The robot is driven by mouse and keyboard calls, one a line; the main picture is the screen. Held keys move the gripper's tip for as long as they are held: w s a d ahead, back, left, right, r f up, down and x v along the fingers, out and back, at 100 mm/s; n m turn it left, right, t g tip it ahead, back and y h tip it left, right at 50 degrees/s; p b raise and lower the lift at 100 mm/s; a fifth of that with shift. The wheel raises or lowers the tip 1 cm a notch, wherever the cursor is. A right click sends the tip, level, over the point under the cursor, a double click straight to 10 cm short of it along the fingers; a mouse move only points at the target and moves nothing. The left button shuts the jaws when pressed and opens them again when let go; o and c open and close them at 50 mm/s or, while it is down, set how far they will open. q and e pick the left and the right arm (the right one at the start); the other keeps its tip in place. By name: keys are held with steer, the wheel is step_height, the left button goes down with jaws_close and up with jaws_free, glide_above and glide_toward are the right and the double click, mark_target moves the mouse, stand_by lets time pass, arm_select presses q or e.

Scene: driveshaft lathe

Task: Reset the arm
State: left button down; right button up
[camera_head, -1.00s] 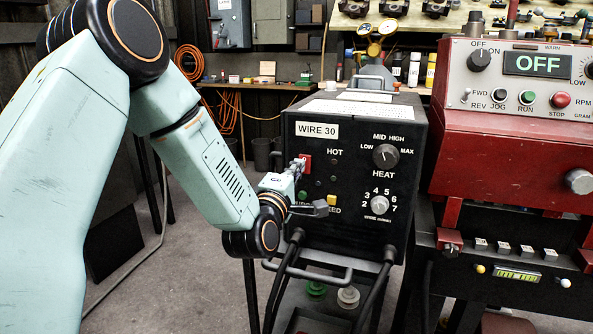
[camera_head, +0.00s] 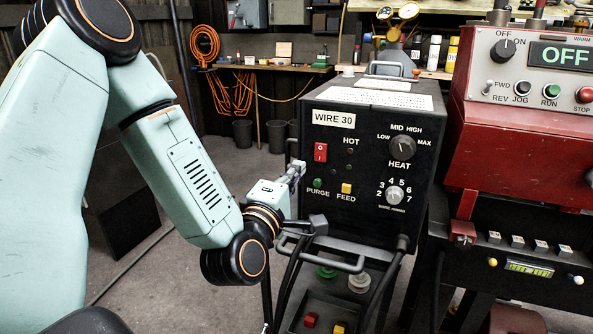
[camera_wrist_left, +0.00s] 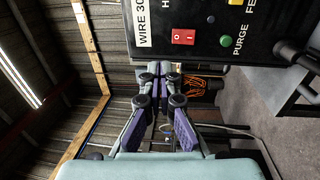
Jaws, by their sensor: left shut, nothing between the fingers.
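My left arm comes in from the left in the head view. Its left gripper (camera_head: 297,169) is shut and empty, just left of the front face of the black welder box (camera_head: 330,225) marked WIRE 30. The red switch (camera_head: 320,152) on that face is uncovered, and the gripper is apart from it. In the wrist view the shut gripper fingers (camera_wrist_left: 158,70) point past the edge of the panel, with the red switch (camera_wrist_left: 183,37) to their upper right. My right gripper is not in view.
Handle bars and black cables (camera_head: 285,285) stick out below the panel, near my wrist. A red lathe control (camera_head: 500,150) reading OFF stands on the right. A workbench (camera_head: 262,68) with orange hoses is behind.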

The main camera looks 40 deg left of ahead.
arm_select(q)
steer(key=s+d+f+m+g+h, duration=0.25)
steer(key=f+m+g, duration=0.2)
steer(key=f, duration=0.35)
steer(key=s+d+f+m+g+h, duration=0.1)
steer(key=s+d+f+m+g, duration=0.3)
steer(key=f, duration=0.4)
steer(key=s+d+f+m+g+h, duration=0.1)
steer(key=s+d+f+m+g, duration=0.15)
steer(key=f+m, duration=0.45)
steer(key=s+d+f+m+g, duration=0.1)
steer(key=s+f+m+g, duration=0.1)
steer(key=s+f+g, duration=0.2)
steer(key=s+d+f+m+g, duration=0.1)
steer(key=s+f+g, duration=0.3)
steer(key=s+f, duration=0.6)
steer(key=s+m, duration=0.1)
steer(key=s, duration=0.8)
steer(key=shift+f+m, duration=0.3)
steer(key=shift+m, duration=0.05)
steer(key=shift+s, duration=0.2)
